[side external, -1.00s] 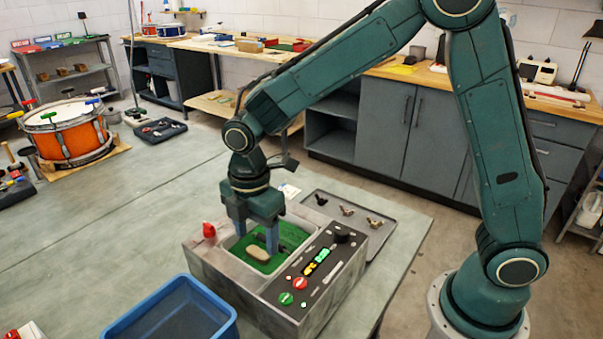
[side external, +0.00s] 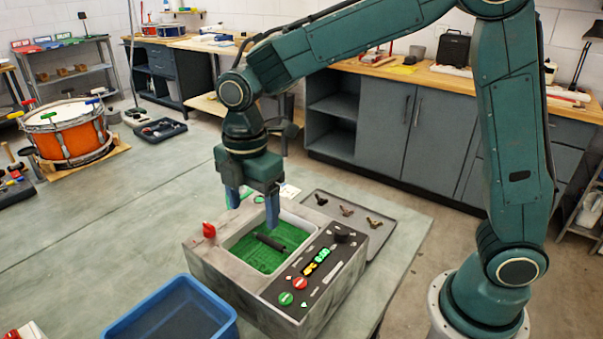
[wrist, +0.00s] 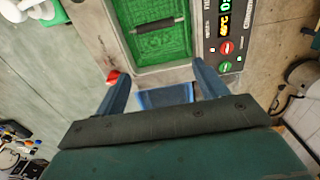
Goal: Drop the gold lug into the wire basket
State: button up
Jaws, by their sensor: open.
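My gripper (side external: 252,212) is open and empty above the grey tank unit (side external: 215,270); its spread fingers also show in the wrist view (wrist: 160,78). Inside the tank lies a green mesh basket (side external: 252,256) with a dark bar across it, seen as well in the wrist view (wrist: 160,48). I see no gold lug in the basket or between the fingers. Several small fittings lie on the grey tray: a black one (side external: 321,200) and two brownish ones (side external: 346,211); I cannot tell whether either is gold.
A blue bin (side external: 175,312) stands in front of the tank. The tank has a red knob (side external: 209,230) on its rim and a lit control panel (side external: 318,268). The grey tray (side external: 360,240) lies beyond it.

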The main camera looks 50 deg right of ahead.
notch_tip(320, 180, up, 7)
dwell(0.4)
jog(key=shift+r, duration=0.15)
dwell(0.5)
jog(key=s+d+m+t, duration=0.2)
jog(key=s+d+m, duration=0.5)
jog(key=s+m, duration=0.2)
jog(key=s+d+m+t, duration=0.3)
jog(key=s+d+m, duration=0.4)
jog(key=s+m, duration=0.2)
jog(key=s, duration=0.2)
jog(key=shift+s+r+t, duration=0.3)
jog(key=shift+r, duration=0.1)
jog(key=shift+d, duration=0.1)
dwell(0.9)
